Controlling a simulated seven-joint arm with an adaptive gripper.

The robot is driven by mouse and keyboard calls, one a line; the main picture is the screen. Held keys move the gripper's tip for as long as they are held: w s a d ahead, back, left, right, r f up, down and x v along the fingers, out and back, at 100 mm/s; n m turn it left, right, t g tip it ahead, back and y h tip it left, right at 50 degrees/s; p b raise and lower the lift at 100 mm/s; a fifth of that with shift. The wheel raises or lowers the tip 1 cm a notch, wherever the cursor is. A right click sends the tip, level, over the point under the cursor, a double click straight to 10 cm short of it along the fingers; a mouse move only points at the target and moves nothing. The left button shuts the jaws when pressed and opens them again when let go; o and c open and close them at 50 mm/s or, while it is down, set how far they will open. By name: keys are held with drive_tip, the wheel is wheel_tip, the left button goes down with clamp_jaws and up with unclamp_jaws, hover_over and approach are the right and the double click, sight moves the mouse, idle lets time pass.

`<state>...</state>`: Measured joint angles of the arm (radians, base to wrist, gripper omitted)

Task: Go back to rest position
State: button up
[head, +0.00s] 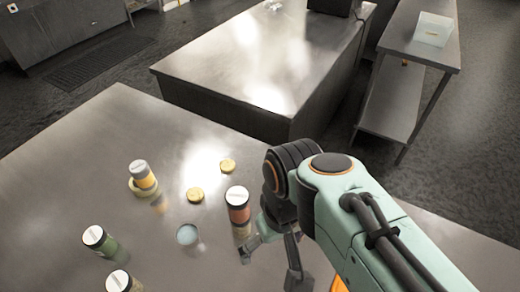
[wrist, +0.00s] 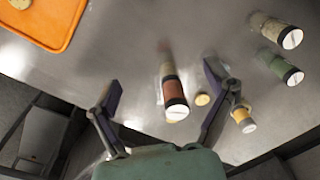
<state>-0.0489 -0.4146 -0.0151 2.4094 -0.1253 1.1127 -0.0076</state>
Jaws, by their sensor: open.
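My gripper (head: 272,266) is open, with its fingers pointing down over the near table, just right of and nearer than a red-brown jar with a white lid (head: 238,206). In the wrist view, my gripper (wrist: 163,86) has its fingers spread wide. The red-brown jar (wrist: 172,88) shows in the gap between them, apart from both fingers. Nothing is held. My arm reaches in from the lower right in the head view and hides part of the table.
A yellow jar (head: 145,177), a green jar (head: 100,241) and another white-lidded jar (head: 121,281) stand left. Yellow discs (head: 195,195) and a pale round item (head: 187,235) lie among them. An orange tray (wrist: 42,22) is opposite. A second counter (head: 250,60) stands behind.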

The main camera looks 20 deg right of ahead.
drive_tip(key=shift+m+g, duration=0.3)
drive_tip(key=s, duration=0.1)
drive_tip(key=s+f, duration=0.1)
drive_tip(key=s, duration=0.2)
drive_tip(key=shift+s+d+f, duration=0.35)
drive_tip(key=shift+s+d, duration=0.05)
